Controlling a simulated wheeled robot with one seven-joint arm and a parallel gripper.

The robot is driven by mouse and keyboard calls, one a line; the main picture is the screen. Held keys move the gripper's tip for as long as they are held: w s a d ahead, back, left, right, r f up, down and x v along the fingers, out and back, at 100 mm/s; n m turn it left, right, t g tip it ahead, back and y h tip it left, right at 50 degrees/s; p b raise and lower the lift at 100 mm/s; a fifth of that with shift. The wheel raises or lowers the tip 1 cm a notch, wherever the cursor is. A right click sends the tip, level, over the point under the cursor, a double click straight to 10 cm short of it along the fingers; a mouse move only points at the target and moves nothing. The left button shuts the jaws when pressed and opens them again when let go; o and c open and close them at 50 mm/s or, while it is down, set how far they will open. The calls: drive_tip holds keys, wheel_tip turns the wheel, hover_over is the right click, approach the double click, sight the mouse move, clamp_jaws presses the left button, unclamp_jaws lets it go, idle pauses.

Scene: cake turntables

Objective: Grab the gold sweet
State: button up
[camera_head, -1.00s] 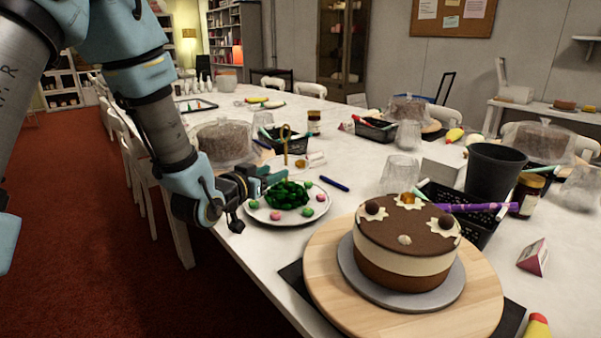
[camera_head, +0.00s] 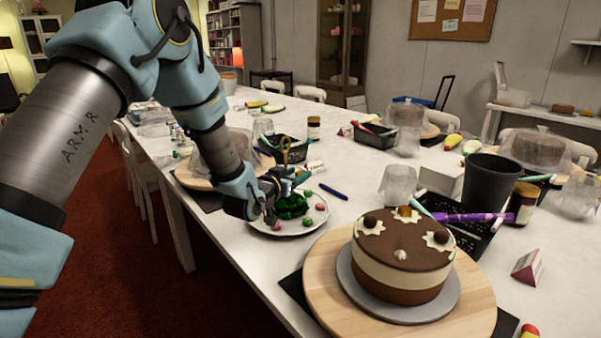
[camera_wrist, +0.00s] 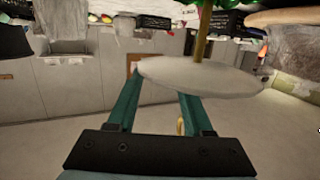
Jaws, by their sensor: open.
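A small gold sweet (camera_head: 404,212) sits on the back edge of the near cake's (camera_head: 402,250) brown top, beside cream stars with dark balls. My gripper (camera_head: 285,182) is left of and behind the cake, over the far side of a white plate (camera_head: 262,226) of green and pink sweets (camera_head: 292,206). In the wrist view my gripper's green fingers (camera_wrist: 158,112) are spread, with a pale disc (camera_wrist: 200,76) and a gold rod (camera_wrist: 203,40) beyond them. A small gold piece (camera_wrist: 181,123) shows between the fingers; I cannot tell what it is.
The near cake stands on a grey disc and a round wooden board (camera_head: 330,292). A black cup (camera_head: 493,188), black basket (camera_head: 478,240), brown jar (camera_head: 523,203) and clear cup (camera_head: 397,184) crowd its right and back. A blue pen (camera_head: 334,190) lies behind.

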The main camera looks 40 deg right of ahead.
clamp_jaws()
idle(0.3)
idle(0.3)
